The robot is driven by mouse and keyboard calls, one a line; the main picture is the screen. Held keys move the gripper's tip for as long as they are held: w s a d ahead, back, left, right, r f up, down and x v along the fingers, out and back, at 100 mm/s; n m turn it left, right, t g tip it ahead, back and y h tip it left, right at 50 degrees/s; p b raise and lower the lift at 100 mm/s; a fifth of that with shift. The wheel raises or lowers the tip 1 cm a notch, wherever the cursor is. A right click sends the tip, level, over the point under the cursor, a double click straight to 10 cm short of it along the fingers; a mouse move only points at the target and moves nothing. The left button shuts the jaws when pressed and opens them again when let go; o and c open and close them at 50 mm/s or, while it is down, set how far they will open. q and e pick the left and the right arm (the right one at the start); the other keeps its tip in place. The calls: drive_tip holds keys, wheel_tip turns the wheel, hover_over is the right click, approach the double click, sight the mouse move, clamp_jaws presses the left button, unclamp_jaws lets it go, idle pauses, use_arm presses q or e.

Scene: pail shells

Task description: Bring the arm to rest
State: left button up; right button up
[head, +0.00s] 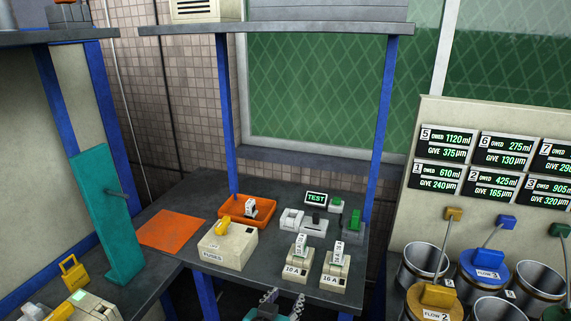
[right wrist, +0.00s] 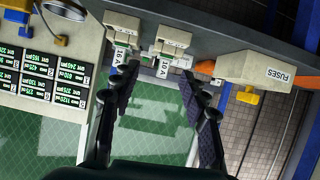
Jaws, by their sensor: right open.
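My right gripper (head: 284,299) shows at the bottom edge of the head view, in front of the shelf bench. Its two fingers stand apart with nothing between them; the right wrist view also shows them open and empty (right wrist: 158,82). My left gripper is not in view.
A FUSES box (head: 232,249) with a yellow piece on top stands left of the holders. Behind it is an orange tray (head: 264,207). A TEST display (head: 316,198) stands at the back. Blue posts (head: 382,130) hold the upper shelf. Metal pails (head: 424,263) stand at the right.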

drive_tip(key=s+d+f+n+g+y, duration=0.1)
drive_tip(key=s+d+f+g+y, duration=0.1)
drive_tip(key=s+d, duration=0.3)
drive_tip(key=s+d+f+n+g+y, duration=0.2)
drive_tip(key=s+d, duration=0.4)
drive_tip(key=d, duration=0.7)
drive_tip(key=shift+s+f+g, duration=0.2)
drive_tip(key=shift+f+g, duration=0.3)
drive_tip(key=shift+f, duration=0.25)
